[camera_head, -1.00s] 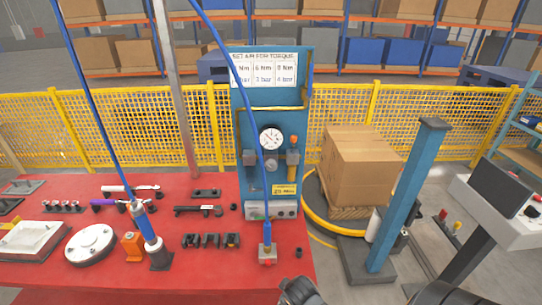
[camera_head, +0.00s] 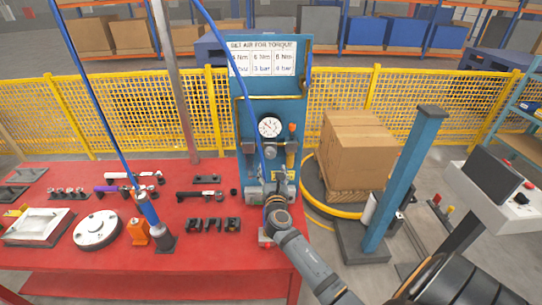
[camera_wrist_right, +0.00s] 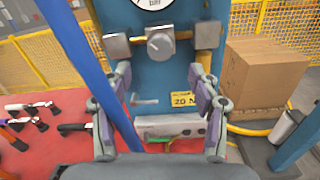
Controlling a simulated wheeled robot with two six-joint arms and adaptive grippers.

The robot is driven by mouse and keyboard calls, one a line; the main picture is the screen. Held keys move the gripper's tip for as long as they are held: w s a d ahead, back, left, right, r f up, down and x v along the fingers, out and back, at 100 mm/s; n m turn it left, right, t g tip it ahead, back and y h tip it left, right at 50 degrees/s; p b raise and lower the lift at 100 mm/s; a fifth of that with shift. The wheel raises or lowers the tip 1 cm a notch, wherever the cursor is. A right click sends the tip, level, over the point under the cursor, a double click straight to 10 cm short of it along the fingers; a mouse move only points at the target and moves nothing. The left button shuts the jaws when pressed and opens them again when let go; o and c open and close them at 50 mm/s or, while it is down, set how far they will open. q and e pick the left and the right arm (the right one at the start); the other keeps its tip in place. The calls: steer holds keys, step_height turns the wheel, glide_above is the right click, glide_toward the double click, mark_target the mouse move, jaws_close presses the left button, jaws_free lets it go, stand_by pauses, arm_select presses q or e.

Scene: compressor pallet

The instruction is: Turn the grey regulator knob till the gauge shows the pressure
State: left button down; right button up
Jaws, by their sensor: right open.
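The grey regulator knob (camera_head: 271,153) sits on the blue panel (camera_head: 270,88), just below the round white gauge (camera_head: 270,127). The gauge has a dark needle, but its reading is too small to tell. In the right wrist view the knob (camera_wrist_right: 160,44) shows a pale mark on its face, and only the lower edge of the gauge (camera_wrist_right: 153,3) shows. My right gripper (camera_wrist_right: 161,80) is open and empty, its fingers spread below and to either side of the knob, apart from it. In the head view this gripper (camera_head: 272,180) is in front of the lower panel. My left gripper is not in view.
A blue hose (camera_wrist_right: 78,60) hangs in front of the panel, left of the knob. A sign (camera_head: 262,60) above lists torque and bar values. Boxes (camera_head: 357,150) stand on the right.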

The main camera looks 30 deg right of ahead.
mark_target(271, 155)
steer(key=x, duration=0.8)
steer(key=shift+w+d+p, duration=0.15)
steer(key=shift+w+p, duration=0.15)
steer(key=shift+p, duration=0.05)
steer(key=c, duration=1.2)
